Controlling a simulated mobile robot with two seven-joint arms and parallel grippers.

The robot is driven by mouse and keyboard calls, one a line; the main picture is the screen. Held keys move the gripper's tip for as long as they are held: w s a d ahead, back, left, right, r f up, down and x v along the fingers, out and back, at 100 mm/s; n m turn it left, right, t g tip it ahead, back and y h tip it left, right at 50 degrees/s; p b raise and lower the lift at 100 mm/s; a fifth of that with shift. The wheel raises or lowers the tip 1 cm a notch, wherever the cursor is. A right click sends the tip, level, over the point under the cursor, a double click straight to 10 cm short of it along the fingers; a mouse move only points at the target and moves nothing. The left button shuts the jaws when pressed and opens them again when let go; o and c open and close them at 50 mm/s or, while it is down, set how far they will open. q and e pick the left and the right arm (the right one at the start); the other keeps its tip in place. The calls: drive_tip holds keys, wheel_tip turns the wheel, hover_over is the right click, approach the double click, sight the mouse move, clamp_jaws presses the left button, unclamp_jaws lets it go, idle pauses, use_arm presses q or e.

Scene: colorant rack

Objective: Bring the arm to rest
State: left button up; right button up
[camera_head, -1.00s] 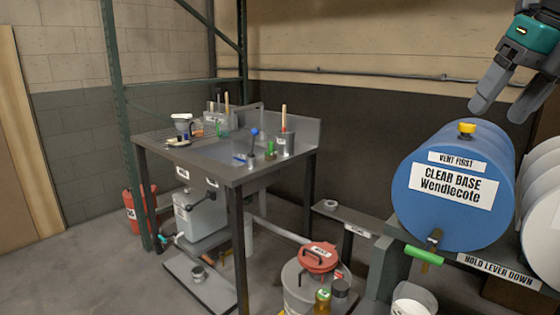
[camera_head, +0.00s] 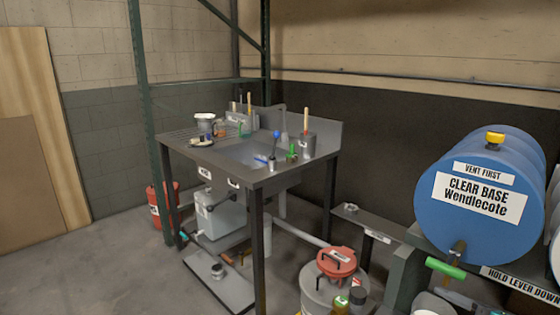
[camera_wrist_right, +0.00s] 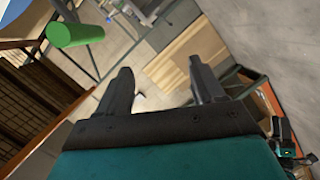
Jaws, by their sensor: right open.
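My right gripper (camera_wrist_right: 160,88) shows in the right wrist view with its two fingers spread apart. Nothing is between the fingers. It is out of the head view. My left gripper is in neither view. A blue drum (camera_head: 482,190) labelled "CLEAR BASE Wendlecote" lies on its side at the right of the head view, with a yellow cap (camera_head: 495,139) on top and a green lever (camera_head: 445,268) at its front. A green cylinder, likely this lever, shows at the upper left of the right wrist view (camera_wrist_right: 76,32).
A steel sink table (camera_head: 255,178) with cups and tools stands mid-left. Under it is a grey container (camera_head: 220,213). A red-lidded bin (camera_head: 335,263) stands in front right. A red extinguisher (camera_head: 163,205) is by the green post (camera_head: 147,110). The floor at lower left is clear.

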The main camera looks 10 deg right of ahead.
drive_tip(key=s+a+f+m+g+h, duration=0.1)
drive_tip(key=s+a+f+m+h, duration=0.1)
drive_tip(key=s+a+f+m, duration=0.4)
drive_tip(key=s+a+f+m+g+h+p, duration=0.1)
drive_tip(key=s+a+f+m+g+h, duration=0.1)
drive_tip(key=s+a+f+m, duration=0.5)
drive_tip(key=a+f+m+h, duration=0.1)
drive_tip(key=a+f, duration=0.1)
drive_tip(key=a, duration=0.2)
drive_tip(key=shift+a+f+m, duration=0.2)
drive_tip(key=shift+a+m, duration=0.05)
drive_tip(key=shift+m, duration=0.15)
